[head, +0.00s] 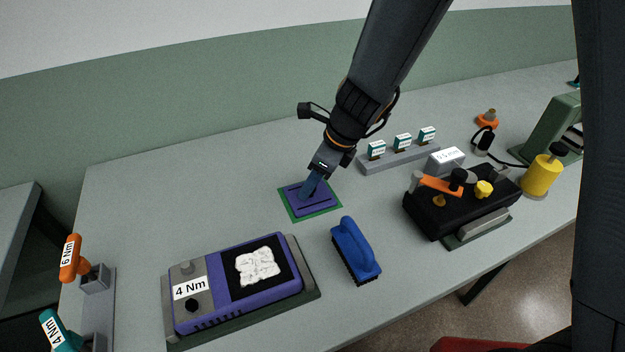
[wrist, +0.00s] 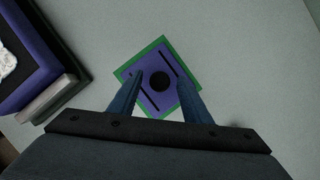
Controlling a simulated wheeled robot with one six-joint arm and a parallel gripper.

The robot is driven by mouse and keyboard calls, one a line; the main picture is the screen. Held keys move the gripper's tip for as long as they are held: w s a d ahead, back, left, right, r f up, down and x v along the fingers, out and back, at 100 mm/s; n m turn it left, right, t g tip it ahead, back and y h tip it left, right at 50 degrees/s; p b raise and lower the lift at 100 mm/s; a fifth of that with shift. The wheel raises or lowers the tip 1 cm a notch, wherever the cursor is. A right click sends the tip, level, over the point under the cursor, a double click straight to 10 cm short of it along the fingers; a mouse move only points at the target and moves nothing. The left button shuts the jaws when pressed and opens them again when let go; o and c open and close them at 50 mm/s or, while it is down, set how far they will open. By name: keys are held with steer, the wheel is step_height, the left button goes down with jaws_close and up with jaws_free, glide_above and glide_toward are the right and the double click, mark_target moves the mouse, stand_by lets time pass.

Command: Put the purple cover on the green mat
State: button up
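The purple cover (head: 292,198) lies flat on the green mat (head: 318,214) in the middle of the table, with a green border showing around it. In the wrist view the cover (wrist: 155,62) shows a round black knob and two dark slots, and the mat (wrist: 138,58) rims it. My gripper (head: 306,194) is right over the cover. In the wrist view its two blue fingers (wrist: 160,78) stand apart on either side of the knob, with gaps between knob and fingers. Whether the fingertips touch the cover is hard to tell.
A purple machine (head: 235,285) labelled 4 Nm stands at front left. A blue brush (head: 352,248) lies right of it. A grey rack (head: 395,158) with small cards, a black device (head: 460,205) and a yellow bottle (head: 541,177) are to the right. The table left of the mat is clear.

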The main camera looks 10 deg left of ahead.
steer(key=v, duration=1.2)
steer(key=s+d+f+n+h, duration=0.1)
steer(key=s+d+n, duration=0.1)
steer(key=d+n, duration=0.4)
steer(key=s+d+f+n+h, duration=0.1)
steer(key=s+d+n, duration=0.2)
steer(key=d+n, duration=0.4)
steer(key=s+d+f+n+h, duration=0.1)
steer(key=s+d+n+h, duration=0.1)
steer(key=d+n, duration=0.4)
steer(key=shift+s+d+f+n+t+p, duration=0.1)
steer(key=shift+s+d+n, duration=0.1)
steer(key=shift+d, duration=0.45)
steer(key=shift+s+d+f+n+t+p, duration=0.15)
steer(key=shift+s+d, duration=0.1)
steer(key=shift+d, duration=0.35)
steer(key=shift+s+d+n+t+p, duration=0.1)
steer(key=shift+s+d, duration=0.1)
steer(key=shift+d, duration=0.45)
steer(key=shift+s+d+n, duration=0.2)
steer(key=shift+d+n, duration=0.15)
steer(key=shift+f, duration=0.15)
steer(key=shift+f, duration=0.15)
